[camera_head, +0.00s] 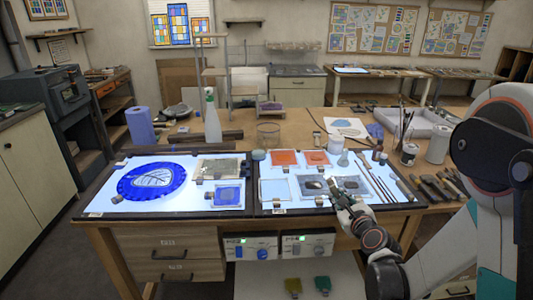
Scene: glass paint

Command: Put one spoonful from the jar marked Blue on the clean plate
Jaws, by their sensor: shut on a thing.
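My gripper (340,196) is over the front of the right light panel, beside two grey glass squares holding dark heaps. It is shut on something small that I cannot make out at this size. A clear, bare-looking glass plate (276,189) lies to its left; I cannot tell for sure that it is the clean plate. Small jars stand behind: a whitish one (343,159), a dark one (376,153) and a greenish one (259,155). Their labels are unreadable, so I cannot tell which is marked Blue. No spoon is clearly visible.
A round blue glass piece (155,181) and a blue square (228,195) lie on the left panel. Orange squares (286,159) lie behind the clear plate. Long brushes (378,178) and dark-headed tools (437,187) lie right. A spray bottle (212,122) stands at the back.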

